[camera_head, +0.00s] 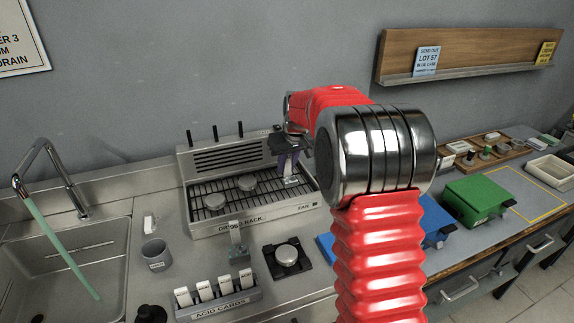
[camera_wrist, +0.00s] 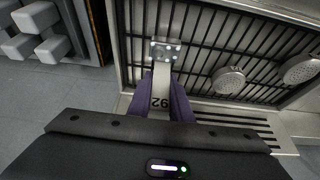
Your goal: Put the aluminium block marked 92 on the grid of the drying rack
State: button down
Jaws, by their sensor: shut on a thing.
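The aluminium block marked 92 (camera_wrist: 161,76) is a pale bar with a wider plate at its far end; the number shows upside down between the fingers in the wrist view. My gripper (camera_wrist: 160,88) has its two purple fingers shut on it. In the head view my gripper (camera_head: 289,163) is at the right part of the drying rack (camera_head: 262,219), with the block (camera_head: 291,181) pointing down at the grid (camera_head: 263,189). I cannot tell whether the block touches the bars. My red arm hides what lies behind it.
Round metal pieces (camera_head: 215,202) (camera_head: 246,183) sit on the grid left of the block. In front are the acid cards holder (camera_head: 219,307), a grey cup (camera_head: 156,254) and a black stand with a round piece (camera_head: 287,256). A sink (camera_head: 70,255) is left, a green case (camera_head: 478,199) right.

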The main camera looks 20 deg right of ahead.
aim_at(292, 182)
jog(key=c, duration=1.6)
grip_release()
jog(key=v, duration=1.2)
jog(key=shift+s+r, duration=0.1)
